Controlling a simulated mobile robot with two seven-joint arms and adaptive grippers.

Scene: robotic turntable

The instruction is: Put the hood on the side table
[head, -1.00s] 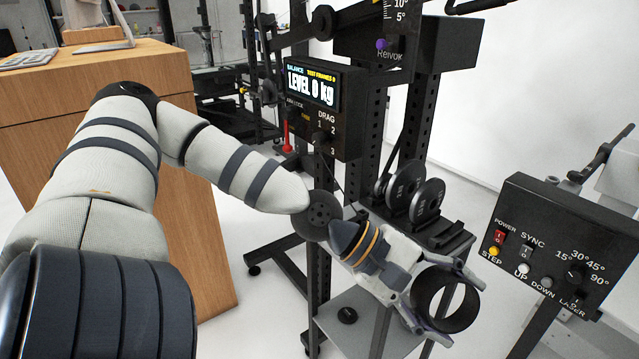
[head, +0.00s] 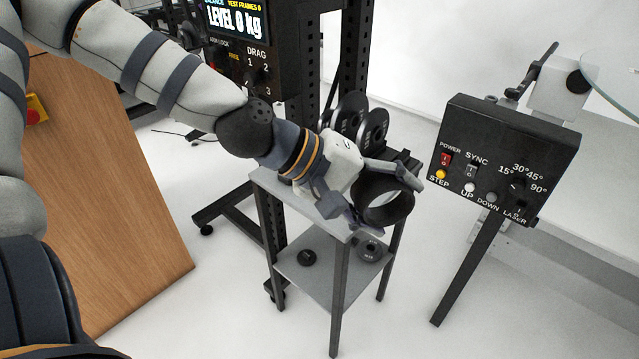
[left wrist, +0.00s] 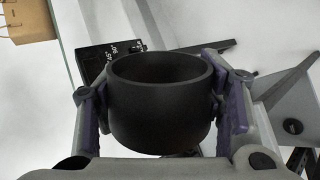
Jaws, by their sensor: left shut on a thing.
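The hood is a black open ring (head: 385,222), a short hollow cylinder. My left gripper (head: 388,198) is shut on it. The left wrist view shows the hood (left wrist: 162,128) between the two purple-padded fingers, its open end facing up in that picture. The side table (head: 268,182) is a small grey two-shelf stand with dark legs. In the head view the gripper and hood overlap the right part of its top; the gap between hood and table top cannot be told. Much of the top is hidden by the gripper. My right gripper is not in view.
Black weight discs (head: 373,130) stand on a rack behind the side table. A black control box (head: 505,160) on a post is to the right. Small dark discs (head: 306,257) lie on the lower shelf. A wooden cabinet (head: 110,190) stands at left.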

